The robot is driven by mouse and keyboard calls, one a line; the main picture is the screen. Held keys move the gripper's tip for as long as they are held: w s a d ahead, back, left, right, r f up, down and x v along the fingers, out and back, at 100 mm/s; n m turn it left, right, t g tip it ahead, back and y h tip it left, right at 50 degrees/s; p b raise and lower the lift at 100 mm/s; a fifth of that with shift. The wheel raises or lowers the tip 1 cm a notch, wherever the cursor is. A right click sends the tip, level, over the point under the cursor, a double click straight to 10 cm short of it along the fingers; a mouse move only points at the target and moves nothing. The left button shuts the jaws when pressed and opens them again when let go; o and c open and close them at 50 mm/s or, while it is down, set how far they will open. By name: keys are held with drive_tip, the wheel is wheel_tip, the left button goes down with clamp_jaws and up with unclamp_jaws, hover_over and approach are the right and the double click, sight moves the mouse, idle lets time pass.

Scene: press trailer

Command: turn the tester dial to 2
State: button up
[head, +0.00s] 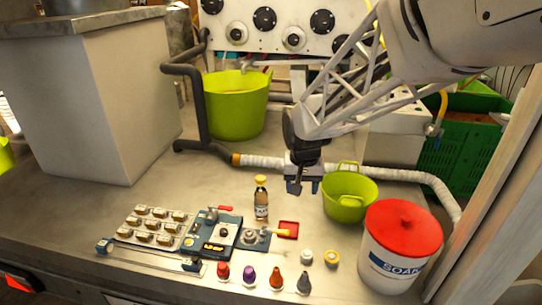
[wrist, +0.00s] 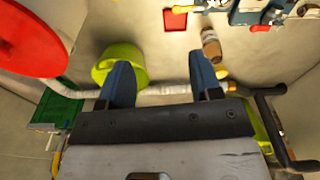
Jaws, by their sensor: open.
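The tester appears to be the dark blue bench unit (head: 232,222) at the front middle of the bench in the head view. It has a pale plate, a small knob and a red lever. A round grey fitting (head: 252,238) with a yellow-tipped handle sits at its right side. I cannot tell which part is the dial, nor read any numbers. Part of the blue unit shows at the top right edge of the wrist view (wrist: 246,14). My gripper (head: 301,187) is open and empty above the bench, behind and right of the unit. Its two blue fingers (wrist: 162,80) are spread apart.
A small bottle (head: 261,198) and a red tray (head: 289,229) stand between gripper and unit. A green bucket (head: 349,192) and red-lidded tub (head: 400,246) stand right. Several coloured nozzles (head: 249,274) line the front. A blister-like tray (head: 155,226) lies left. A white hose (head: 390,174) runs behind.

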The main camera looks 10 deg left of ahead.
drive_tip(key=w+a+f, duration=0.3)
drive_tip(key=a+f, duration=0.2)
drive_tip(key=a, duration=0.2)
drive_tip(key=w+a+f, duration=0.3)
drive_tip(key=a+f, duration=0.2)
drive_tip(key=a, duration=0.2)
drive_tip(key=n, duration=0.1)
hover_over(223, 230)
drive_tip(key=shift+g+h, duration=0.3)
drive_tip(key=shift+g, duration=0.1)
drive_tip(key=f, duration=1.2)
drive_tip(key=shift+s+a+f, duration=0.1)
drive_tip(key=shift+a+f, duration=0.1)
drive_tip(key=shift+d+f, duration=0.15)
drive_tip(key=shift+f, duration=1.8)
drive_tip(key=shift+d+f, duration=0.1)
drive_tip(key=shift+f, duration=1.85)
drive_tip(key=c, duration=0.9)
